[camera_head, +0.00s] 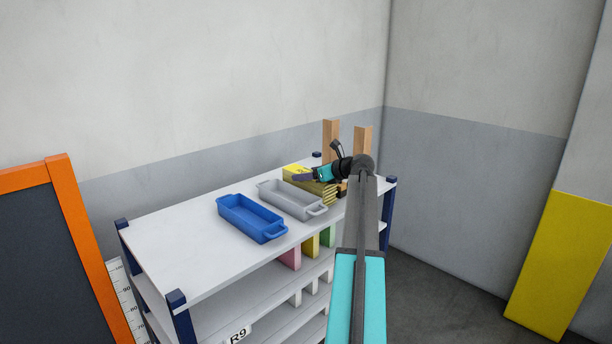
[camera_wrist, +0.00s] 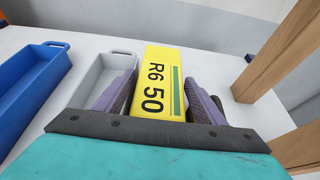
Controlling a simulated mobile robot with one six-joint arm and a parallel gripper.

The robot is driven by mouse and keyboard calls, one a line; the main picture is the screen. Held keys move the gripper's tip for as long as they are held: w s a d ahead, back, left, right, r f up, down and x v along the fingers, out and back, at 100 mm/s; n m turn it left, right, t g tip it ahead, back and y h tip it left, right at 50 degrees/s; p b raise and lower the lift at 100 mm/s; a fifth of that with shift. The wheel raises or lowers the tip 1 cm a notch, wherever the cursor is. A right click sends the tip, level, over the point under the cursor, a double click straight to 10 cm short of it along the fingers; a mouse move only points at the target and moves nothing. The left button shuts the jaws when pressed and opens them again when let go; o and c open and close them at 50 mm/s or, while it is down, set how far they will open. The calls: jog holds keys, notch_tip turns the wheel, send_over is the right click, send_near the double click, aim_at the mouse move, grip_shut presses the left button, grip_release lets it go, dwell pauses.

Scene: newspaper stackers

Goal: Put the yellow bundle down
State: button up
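The yellow bundle (camera_head: 325,188) is at the right part of the top shelf (camera_head: 178,243), just beyond the grey tray.
A grey tray (camera_head: 268,192) stands beside the bundle, and a blue tray (camera_head: 226,207) stands further left. Two wooden posts (camera_head: 330,140) (camera_head: 361,143) rise at the shelf's right end, close to my gripper. The shelf's left part is clear.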

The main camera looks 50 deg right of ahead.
jog(key=shift+o, duration=0.5)
jog(key=shift+r, duration=0.15)
notch_tip(320, 180, up, 4)
jog(key=r+b, duration=0.1)
jog(key=b, duration=0.3)
send_over(324, 191)
jog(key=s+d, duration=0.1)
jog(key=d, duration=0.2)
jog(key=shift+f, duration=0.25)
jog(key=shift+a, duration=0.1)
